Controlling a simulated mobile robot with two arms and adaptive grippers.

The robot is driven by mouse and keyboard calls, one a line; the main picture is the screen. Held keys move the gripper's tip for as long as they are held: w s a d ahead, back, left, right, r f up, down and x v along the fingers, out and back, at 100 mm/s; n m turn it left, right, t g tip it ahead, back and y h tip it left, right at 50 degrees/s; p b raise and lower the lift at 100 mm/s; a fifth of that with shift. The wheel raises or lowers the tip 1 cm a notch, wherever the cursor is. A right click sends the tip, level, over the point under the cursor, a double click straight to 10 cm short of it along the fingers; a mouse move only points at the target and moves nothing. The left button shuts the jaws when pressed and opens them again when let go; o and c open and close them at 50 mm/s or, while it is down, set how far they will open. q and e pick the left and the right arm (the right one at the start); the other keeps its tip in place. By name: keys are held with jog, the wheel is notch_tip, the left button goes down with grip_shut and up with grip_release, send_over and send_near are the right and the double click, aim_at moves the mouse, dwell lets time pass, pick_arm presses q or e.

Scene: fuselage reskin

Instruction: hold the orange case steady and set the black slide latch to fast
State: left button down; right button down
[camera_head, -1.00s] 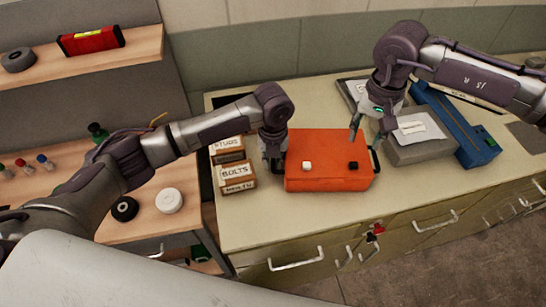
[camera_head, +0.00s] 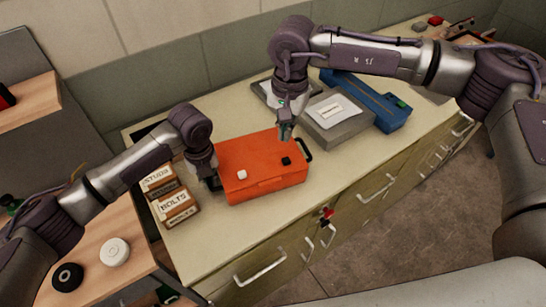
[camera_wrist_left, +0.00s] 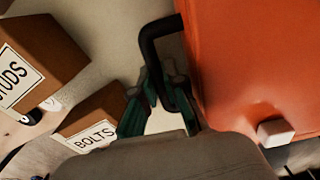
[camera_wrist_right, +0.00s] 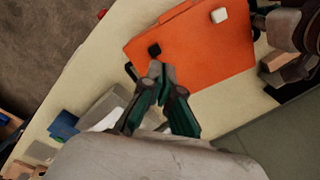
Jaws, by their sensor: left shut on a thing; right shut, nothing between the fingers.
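The orange case (camera_head: 262,182) lies on the counter with a white knob (camera_head: 242,174) and a black slide latch knob (camera_head: 286,161) on its top. My left gripper (camera_wrist_left: 166,88) is shut on the case's black side handle (camera_wrist_left: 150,45) at the left end. In the head view my left gripper (camera_head: 213,183) is low beside the case. My right gripper (camera_head: 285,136) is shut and empty, pointing down near the case's back edge, behind the black knob. In the right wrist view its tips (camera_wrist_right: 165,72) appear close to the black knob (camera_wrist_right: 154,50); contact cannot be told. No latch label is readable.
Boxes marked studs (camera_head: 157,178) and bolts (camera_head: 175,204) stand just left of the case. A grey box (camera_head: 334,120) and a blue case (camera_head: 372,103) lie behind right. The counter front (camera_head: 240,225) is clear.

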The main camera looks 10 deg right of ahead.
jog(key=n+y, duration=0.1)
jog(key=n, duration=0.8)
jog(key=a+n+y, duration=0.1)
jog(key=n, duration=0.8)
jog(key=n+y, duration=0.1)
jog(key=n, duration=0.8)
jog(key=shift+s+a+g, duration=0.15)
jog(key=shift+a+g, duration=0.15)
jog(key=shift+a, duration=0.1)
